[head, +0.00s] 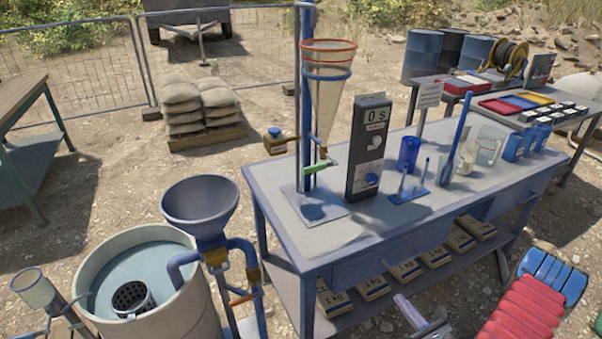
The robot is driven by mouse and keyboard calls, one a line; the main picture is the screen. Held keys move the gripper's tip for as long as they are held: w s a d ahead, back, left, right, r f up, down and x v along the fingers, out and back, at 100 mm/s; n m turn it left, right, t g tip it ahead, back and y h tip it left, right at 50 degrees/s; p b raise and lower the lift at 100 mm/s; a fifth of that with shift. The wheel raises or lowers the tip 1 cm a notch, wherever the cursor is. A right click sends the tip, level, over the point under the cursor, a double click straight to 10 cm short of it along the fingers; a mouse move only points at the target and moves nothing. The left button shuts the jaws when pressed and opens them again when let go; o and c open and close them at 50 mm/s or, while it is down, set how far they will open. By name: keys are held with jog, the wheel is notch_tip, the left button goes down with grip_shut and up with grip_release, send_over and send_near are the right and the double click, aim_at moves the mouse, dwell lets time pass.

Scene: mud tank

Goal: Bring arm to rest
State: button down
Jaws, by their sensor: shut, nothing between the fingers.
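At the bottom edge, right of centre, a pale slim part with a grey collar (410,311) points up and left in front of the workbench.
A blue workbench (300,247) carries a mesh cone on a stand (326,72), a timer box (369,150) and jugs. A round tank (185,325) and a blue funnel (199,204) stand left. Red and blue ribbed objects (525,308) fill the lower right.

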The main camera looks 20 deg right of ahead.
jog(key=s+a+f+n+g+y, duration=0.25)
jog(key=a+y, duration=0.25)
jog(key=a, duration=0.4)
jog(key=s+a+r+n+g+y, duration=0.4)
jog(key=s+a+r+n+g, duration=0.1)
jog(key=a+r+n+g, duration=0.7)
jog(key=s+a+r+n+h, duration=0.1)
jog(key=a+r+n+h, duration=0.2)
jog(key=r+n, duration=0.3)
jog(key=s+a+r+n+t+h, duration=0.1)
jog(key=a+r+n+h, duration=0.3)
jog(key=r, duration=0.9)
jog(key=a+r+n+t+h, duration=0.1)
jog(key=a+r+n+h, duration=0.2)
jog(key=r+n, duration=0.7)
jog(key=a, duration=0.2)
jog(key=shift+s+a+r+h, duration=0.2)
jog(key=shift+s+a+h, duration=0.2)
jog(key=shift+n, duration=0.25)
